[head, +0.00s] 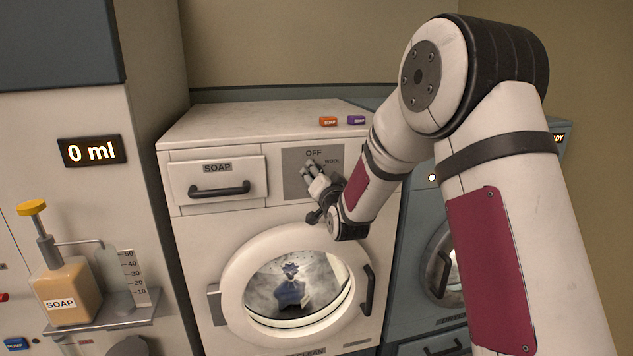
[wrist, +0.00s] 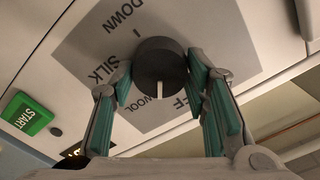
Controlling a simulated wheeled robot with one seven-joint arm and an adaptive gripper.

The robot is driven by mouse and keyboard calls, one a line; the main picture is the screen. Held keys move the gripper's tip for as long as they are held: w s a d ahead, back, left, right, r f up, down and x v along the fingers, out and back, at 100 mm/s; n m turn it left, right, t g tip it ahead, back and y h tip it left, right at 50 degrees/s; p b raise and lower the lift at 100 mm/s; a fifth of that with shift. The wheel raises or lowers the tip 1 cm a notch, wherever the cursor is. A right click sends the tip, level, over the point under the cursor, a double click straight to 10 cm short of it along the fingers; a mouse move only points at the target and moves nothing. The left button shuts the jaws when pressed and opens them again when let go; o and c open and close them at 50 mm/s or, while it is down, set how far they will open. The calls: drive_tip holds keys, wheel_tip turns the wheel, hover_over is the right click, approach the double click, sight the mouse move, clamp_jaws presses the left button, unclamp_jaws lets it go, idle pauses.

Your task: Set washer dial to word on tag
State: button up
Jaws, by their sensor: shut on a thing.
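The washer (head: 190,235) stands ahead with a grey dial panel (head: 294,158). In the head view, OFF is at the panel's top and WOOL at its upper right; my gripper (head: 311,172) covers the dial. In the wrist view, the round dark dial (wrist: 158,58) sits between the two green-padded fingers of my gripper (wrist: 160,78), which is shut on it. DOWN, SILK, WOOL and part of OFF show around the dial. Its white mark points down in that view, close to WOOL. I see no readable tag; a blue garment (head: 290,292) shows behind the door glass.
A green START button (wrist: 26,113) is beside the panel in the wrist view. A soap drawer (head: 215,178) is left of the panel. A soap dispenser (head: 66,290) stands at far left, its display reading 0 ml.

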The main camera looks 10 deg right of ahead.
drive_tip(key=shift+d+f+m+b, duration=0.15)
drive_tip(key=shift+m+b, duration=0.55)
drive_tip(key=shift+m, duration=2.05)
drive_tip(key=shift+a+f+m+b, duration=0.1)
drive_tip(key=shift+m+b, duration=0.65)
drive_tip(key=shift+m, duration=1.95)
drive_tip(key=shift+d+f+m+b, duration=0.15)
drive_tip(key=shift+m+b, duration=0.55)
drive_tip(key=shift+m, duration=2.05)
drive_tip(key=o, duration=1.1)
drive_tip(key=shift+a, duration=0.1)
drive_tip(key=shift+s, duration=0.15)
drive_tip(key=s, duration=1.1)
drive_tip(key=shift+s, duration=0.4)
